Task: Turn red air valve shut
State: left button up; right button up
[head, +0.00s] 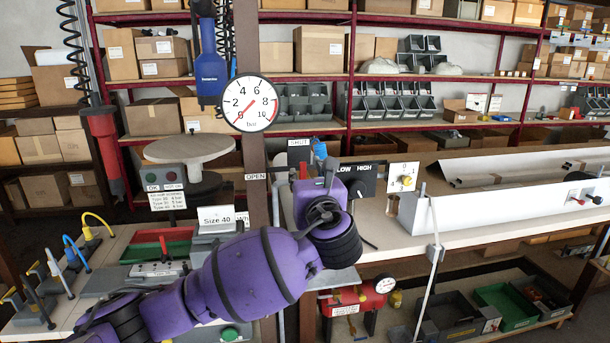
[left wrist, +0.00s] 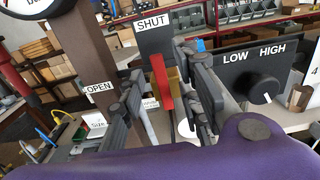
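The red air valve lever (left wrist: 162,84) shows in the left wrist view, beside a brass-coloured part (left wrist: 178,91). The lever stands nearly upright in that picture, its top just below the SHUT sign (left wrist: 153,22). The OPEN sign (left wrist: 99,87) is to its left. My left gripper (left wrist: 170,98) has its dark fingers apart, one on each side of the lever, with a gap visible on the left. I cannot tell whether the right finger touches anything. My right gripper is not in view.
A round pressure gauge (head: 250,103) is on the brown post. A LOW/HIGH switch box (head: 361,181) stands close on the right. A small blue part (head: 319,149) is by the SHUT sign. A red tank (head: 352,299) sits under the bench.

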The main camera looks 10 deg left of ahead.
pick_arm(q)
jog(key=v, duration=1)
jog(key=shift+s, duration=0.4)
jog(key=shift+d, duration=0.1)
